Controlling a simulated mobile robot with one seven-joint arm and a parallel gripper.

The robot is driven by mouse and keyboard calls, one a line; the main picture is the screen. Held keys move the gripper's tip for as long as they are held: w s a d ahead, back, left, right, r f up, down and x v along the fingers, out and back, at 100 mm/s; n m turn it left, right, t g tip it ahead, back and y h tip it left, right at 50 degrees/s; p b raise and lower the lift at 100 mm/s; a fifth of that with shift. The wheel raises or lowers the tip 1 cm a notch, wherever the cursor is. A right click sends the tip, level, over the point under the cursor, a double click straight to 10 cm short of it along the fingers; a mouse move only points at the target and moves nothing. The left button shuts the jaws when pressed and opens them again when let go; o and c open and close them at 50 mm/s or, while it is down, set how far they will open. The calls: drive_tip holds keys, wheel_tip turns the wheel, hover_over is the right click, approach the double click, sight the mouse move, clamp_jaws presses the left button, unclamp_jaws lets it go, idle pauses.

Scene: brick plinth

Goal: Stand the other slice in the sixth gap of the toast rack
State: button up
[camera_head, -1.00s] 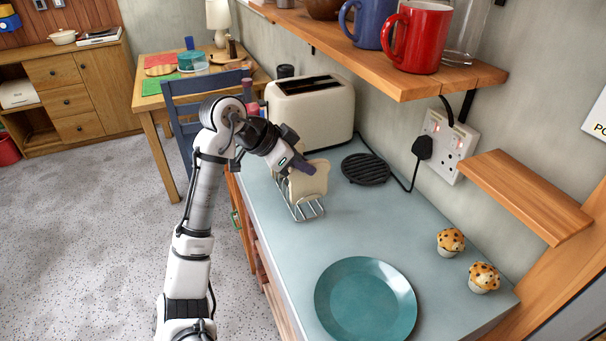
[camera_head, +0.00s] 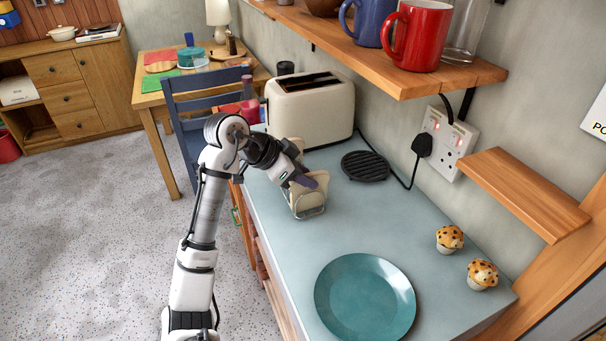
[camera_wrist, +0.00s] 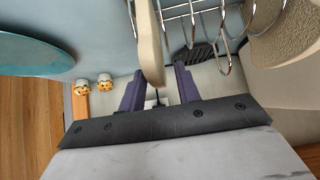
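A pale slice of bread (camera_head: 309,200) stands low at the near end of the wire toast rack (camera_head: 314,213). In the wrist view this slice (camera_wrist: 150,40) shows edge-on between the two purple fingers of my gripper (camera_wrist: 161,80). It lies near the left finger, with a narrow gap on the right, so the fingers look slightly open around it. My gripper (camera_head: 308,181) is over the rack in the head view. Another slice (camera_wrist: 285,50) stands farther along the rack wires (camera_wrist: 224,45). My gripper hides part of the rack, and I cannot tell the gap number.
A cream toaster (camera_head: 310,112) stands behind the rack. A black trivet (camera_head: 365,166) and its neighbouring cable lie to the right. A teal plate (camera_head: 365,298) is in front, and two muffins (camera_head: 450,239) are at the right. A shelf (camera_head: 400,60) with mugs overhangs the counter.

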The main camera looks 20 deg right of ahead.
drive_tip(key=shift+r, duration=0.1)
drive_tip(key=b+v, duration=0.3)
drive_tip(key=v, duration=0.9)
drive_tip(key=shift+w+r, duration=0.1)
drive_tip(key=shift+w, duration=0.05)
